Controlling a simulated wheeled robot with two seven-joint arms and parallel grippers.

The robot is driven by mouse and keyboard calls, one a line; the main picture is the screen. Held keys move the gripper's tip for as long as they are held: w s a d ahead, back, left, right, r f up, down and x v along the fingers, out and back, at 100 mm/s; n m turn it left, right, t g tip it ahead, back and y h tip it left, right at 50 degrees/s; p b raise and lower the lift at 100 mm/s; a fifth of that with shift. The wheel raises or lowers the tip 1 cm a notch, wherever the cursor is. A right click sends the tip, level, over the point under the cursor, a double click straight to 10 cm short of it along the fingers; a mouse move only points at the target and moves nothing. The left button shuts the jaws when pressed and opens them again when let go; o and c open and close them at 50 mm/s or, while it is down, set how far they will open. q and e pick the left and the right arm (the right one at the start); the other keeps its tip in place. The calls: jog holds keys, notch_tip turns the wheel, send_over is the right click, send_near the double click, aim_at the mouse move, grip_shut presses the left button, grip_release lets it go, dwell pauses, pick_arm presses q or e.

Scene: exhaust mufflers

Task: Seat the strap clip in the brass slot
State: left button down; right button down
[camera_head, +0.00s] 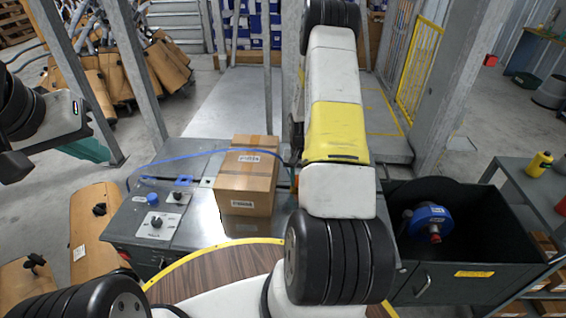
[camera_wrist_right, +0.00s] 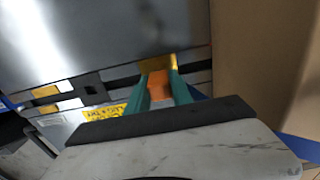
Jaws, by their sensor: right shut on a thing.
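In the right wrist view, my right gripper (camera_wrist_right: 160,93) has teal fingers closed around the orange strap clip (camera_wrist_right: 158,79). The clip points at a brass slot (camera_wrist_right: 157,63) at the metal edge. Its tip is at or just before the brass; I cannot tell whether any of it is inside. In the head view my right arm hides most of this gripper and the clip. The blue strap (camera_head: 210,153) runs from the left across the cardboard box (camera_head: 247,178) towards my right gripper. My left gripper (camera_head: 88,149) is at the far left, teal fingers partly showing, away from the bench.
The box stands on a grey metal bench (camera_head: 205,222) with a knob panel (camera_head: 158,224) on its left. More brass pieces (camera_wrist_right: 45,91) show at left in the wrist view. A dark bin (camera_head: 460,255) with a blue reel (camera_head: 428,218) stands right of my right arm.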

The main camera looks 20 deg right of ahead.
jog(key=shift+f, duration=0.4)
dwell(0.5)
jog(key=c, duration=1.1)
grip_release()
jog(key=shift+o, duration=0.2)
notch_tip(320, 180, up, 8)
jog(key=shift+f, duration=0.15)
